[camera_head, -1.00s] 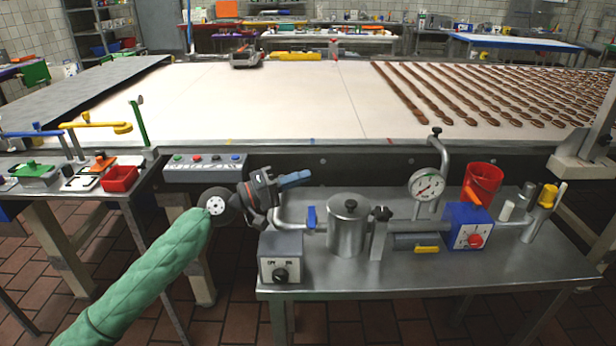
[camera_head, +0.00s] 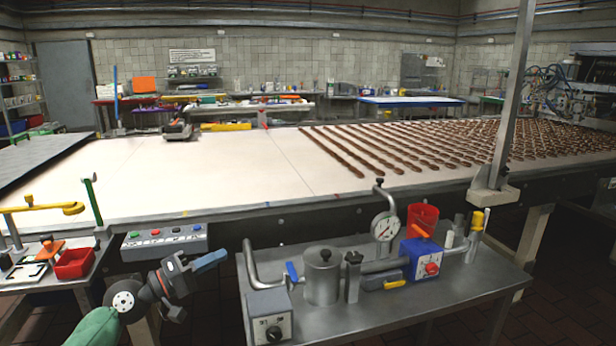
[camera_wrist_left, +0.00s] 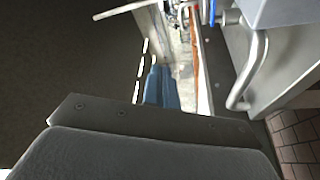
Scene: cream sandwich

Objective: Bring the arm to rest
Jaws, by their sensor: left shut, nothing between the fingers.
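My left arm (camera_head: 100,328), in a green sleeve, comes in at the bottom left of the head view. My left gripper (camera_head: 208,262) is shut and empty, with its blue fingers together. It hangs in the air below the button panel (camera_head: 165,241) and to the left of the steel side table. In the left wrist view the blue fingers (camera_wrist_left: 161,86) also lie together with nothing between them. My right gripper is not in view.
The side table (camera_head: 400,303) carries a steel pot (camera_head: 323,277), a pressure gauge (camera_head: 385,227), a red cup (camera_head: 422,219) and a control box (camera_head: 270,317). The long conveyor (camera_head: 200,175) with rows of brown pieces (camera_head: 400,150) runs behind. A red bin (camera_head: 75,264) stands at left.

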